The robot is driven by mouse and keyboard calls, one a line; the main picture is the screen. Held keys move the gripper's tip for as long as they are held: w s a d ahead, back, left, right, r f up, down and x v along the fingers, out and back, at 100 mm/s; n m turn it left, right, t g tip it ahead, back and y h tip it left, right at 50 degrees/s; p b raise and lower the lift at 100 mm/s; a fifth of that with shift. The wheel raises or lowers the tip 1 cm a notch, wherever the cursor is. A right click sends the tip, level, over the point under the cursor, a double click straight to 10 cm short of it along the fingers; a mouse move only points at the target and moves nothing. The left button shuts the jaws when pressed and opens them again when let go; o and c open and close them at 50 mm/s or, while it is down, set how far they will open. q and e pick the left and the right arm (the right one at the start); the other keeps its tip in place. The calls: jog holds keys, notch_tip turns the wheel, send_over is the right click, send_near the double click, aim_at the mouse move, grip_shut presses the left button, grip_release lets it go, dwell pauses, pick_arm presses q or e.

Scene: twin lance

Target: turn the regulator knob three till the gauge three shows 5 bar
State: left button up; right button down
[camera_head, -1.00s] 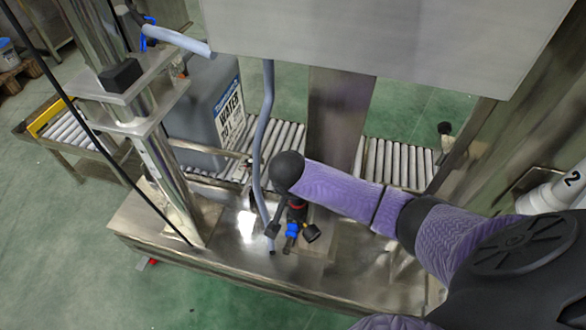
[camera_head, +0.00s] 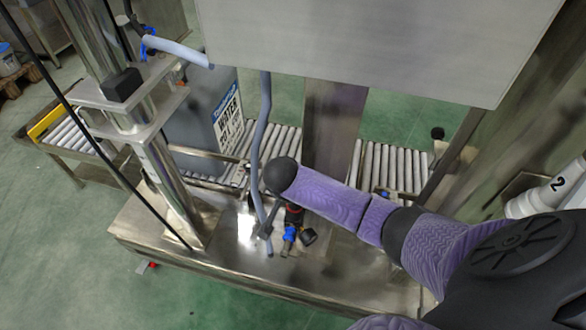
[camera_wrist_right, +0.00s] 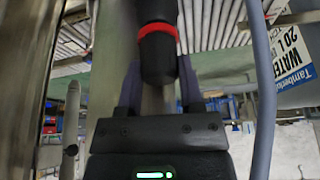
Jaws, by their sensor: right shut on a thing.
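A black knob with a red ring (camera_wrist_right: 158,52) fills the upper middle of the right wrist view. My right gripper (camera_wrist_right: 159,74) is shut on it, with one dark finger on each side. In the head view, the red-ringed fitting (camera_head: 294,212) shows just below the end of my purple right arm, next to a blue part (camera_head: 289,234) and a small black round part (camera_head: 308,236). The arm hides much of this spot. I cannot make out a gauge face or a reading in either view. My left gripper is not in view.
A pale blue-grey hose (camera_head: 262,150) hangs close to the left of my right arm. A grey water canister (camera_head: 196,118) stands on the roller conveyor (camera_head: 278,142) behind. A large steel panel (camera_head: 380,45) hangs above. The steel base plate (camera_head: 160,222) lies below.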

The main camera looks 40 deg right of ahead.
jog(key=shift+w+r+m+g+p, duration=0.1)
jog(key=shift+r+m+g+p, duration=0.15)
jog(key=shift+m+p, duration=0.4)
jog(key=m, duration=0.2)
jog(key=m+g, duration=0.1)
jog(key=m, duration=0.1)
jog(key=shift+f+g+h, duration=0.2)
jog(key=shift+g+h, duration=0.05)
jog(key=shift+h, duration=0.15)
jog(key=shift+m+g+b, duration=0.5)
jog(key=shift+m+g, duration=0.4)
jog(key=shift+m, duration=1.25)
jog(key=shift+c, duration=1.2)
grip_release()
jog(key=shift+w+d+f, duration=0.1)
